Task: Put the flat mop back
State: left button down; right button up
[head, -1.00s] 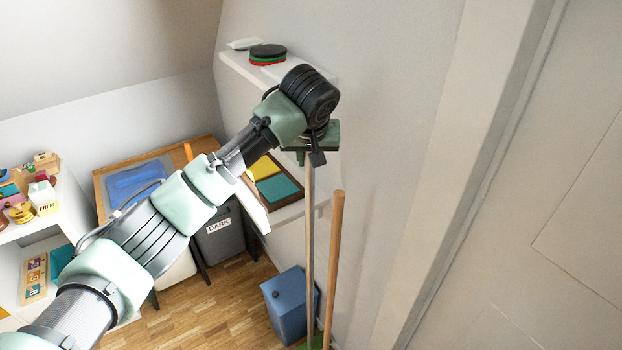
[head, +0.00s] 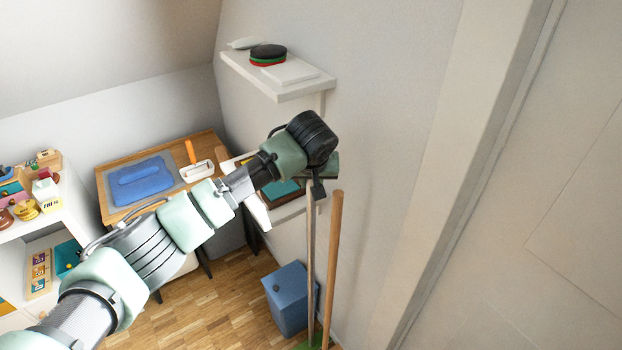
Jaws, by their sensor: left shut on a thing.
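My left gripper (head: 317,187) is in the middle of the head view, close to the right-hand wall. It is shut on the thin upright handle of the flat mop (head: 310,245); the wrist hides the grip itself and the handle's top. The handle runs down towards the floor. A bit of green shows at its foot, near the bottom edge, and I cannot tell whether it belongs to the mop. My right gripper is out of view.
A wooden pole (head: 332,265) stands just right of the mop handle. A blue box (head: 289,297) is on the floor to its left. A white wall shelf (head: 281,90) with pads is above. A wooden table (head: 110,212) stands behind, a white shelf unit (head: 75,210) at left.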

pick_arm(q)
jog(key=c, duration=1.3)
grip_release()
jog(key=shift+f, duration=0.15)
jog(key=shift+o, duration=0.2)
jog(key=b+v, duration=0.2)
jog(key=v, duration=1)
